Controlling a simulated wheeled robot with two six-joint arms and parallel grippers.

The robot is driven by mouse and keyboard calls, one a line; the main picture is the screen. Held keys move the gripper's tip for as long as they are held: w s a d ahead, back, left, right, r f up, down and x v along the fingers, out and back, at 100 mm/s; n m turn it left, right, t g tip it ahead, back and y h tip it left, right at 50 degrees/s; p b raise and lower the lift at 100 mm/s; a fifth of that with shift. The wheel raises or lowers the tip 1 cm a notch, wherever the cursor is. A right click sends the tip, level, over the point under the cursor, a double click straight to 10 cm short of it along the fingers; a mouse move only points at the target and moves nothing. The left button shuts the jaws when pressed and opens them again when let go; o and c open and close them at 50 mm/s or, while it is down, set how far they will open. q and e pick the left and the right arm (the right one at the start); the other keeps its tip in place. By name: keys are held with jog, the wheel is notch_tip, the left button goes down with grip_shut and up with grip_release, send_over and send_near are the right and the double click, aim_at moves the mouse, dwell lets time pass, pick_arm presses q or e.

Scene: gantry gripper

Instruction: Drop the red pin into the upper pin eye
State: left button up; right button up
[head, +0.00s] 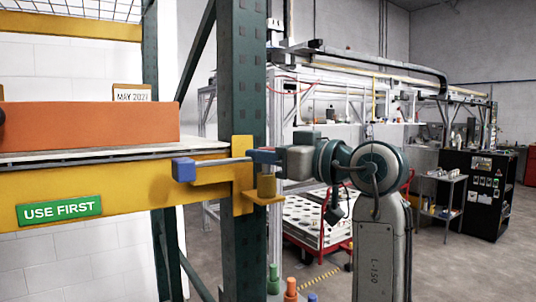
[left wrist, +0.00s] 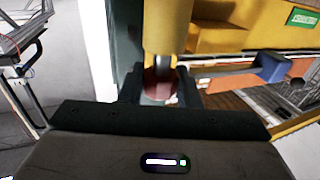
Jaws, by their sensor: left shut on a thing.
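My left gripper (head: 263,156) reaches in from the right beside the green rack post, just above a yellow pin eye (head: 266,187) on the yellow bracket. In the left wrist view its dark fingers (left wrist: 160,89) are shut on the red pin (left wrist: 158,84). The pin's red head shows between the fingertips, with a grey shaft running toward the yellow eye (left wrist: 168,27). I cannot tell whether the shaft's tip is inside the eye or only lined up with it. The head view hides the red pin behind the fingers. My right gripper is not in view.
A blue block (head: 184,170) on a grey rod sticks out close to the left of the gripper. The orange-yellow beam (head: 130,190) and green post (head: 243,70) stand beside it. Green (head: 273,279) and orange (head: 290,288) pegs show at the bottom. Open floor lies to the right.

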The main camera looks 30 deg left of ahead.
pick_arm(q)
jog(key=shift+f+b, duration=0.95)
jog(key=shift+f, duration=0.25)
jog(key=o, duration=1)
